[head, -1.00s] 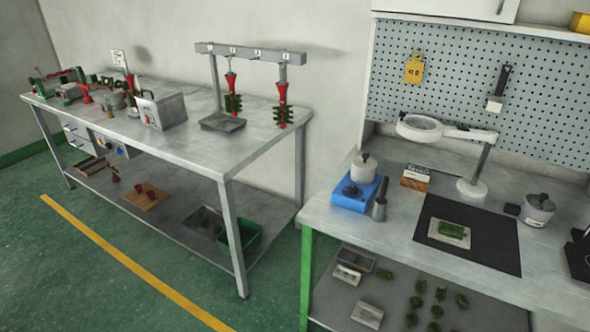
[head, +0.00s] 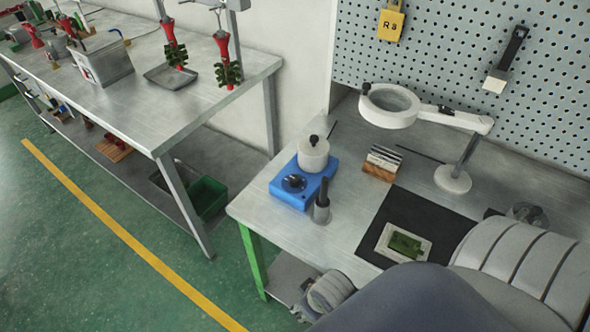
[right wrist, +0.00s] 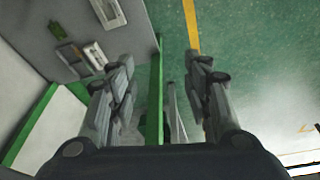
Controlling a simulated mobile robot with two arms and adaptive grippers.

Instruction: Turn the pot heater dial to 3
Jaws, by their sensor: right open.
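The blue pot heater (head: 287,193) stands at the left corner of the workbench in the head view. Its black dial (head: 293,182) is on the front top; its number setting is too small to read. A white pot (head: 313,154) with a black knob sits on the heater. My right gripper (head: 310,303) is partly visible below the heater, by the bench's front edge, and is apart from the dial. In the right wrist view the right gripper (right wrist: 160,85) is open and empty, its two fingers wide apart. My left gripper is not in view.
A dark handled tool (head: 321,205) stands upright just right of the heater. A small block stack (head: 380,163), a black mat (head: 376,227) with a pale tray, and a magnifier lamp (head: 390,105) are further right. The bench's green leg (head: 252,259) is near the gripper.

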